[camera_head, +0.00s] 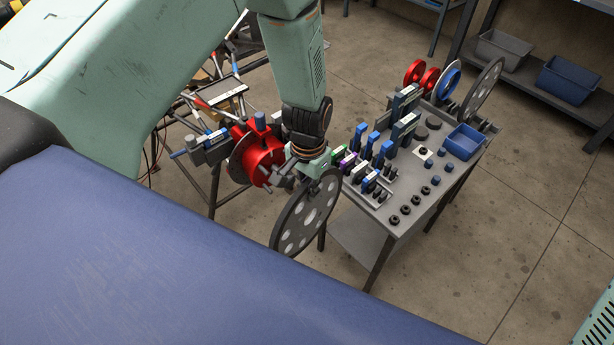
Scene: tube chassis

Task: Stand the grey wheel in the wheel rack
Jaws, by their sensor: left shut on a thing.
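The grey wheel (293,241), a dark disc with a ring of round holes, is held tilted in the air in front of the cart's near left corner. My left gripper (318,172) is shut on its upper edge; the fingertips are partly hidden by the wrist. The wheel rack (487,126) is along the far edge of the cart, mostly hidden by the wheels in it. My right gripper is out of view.
The grey cart top (408,222) carries blue clamps (387,150), several dark round parts (405,209) and a blue bin (463,141). A red hub (262,153) on a tube frame is just left of my gripper. Shelves with bins (567,80) stand at back right. Open floor lies right of the cart.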

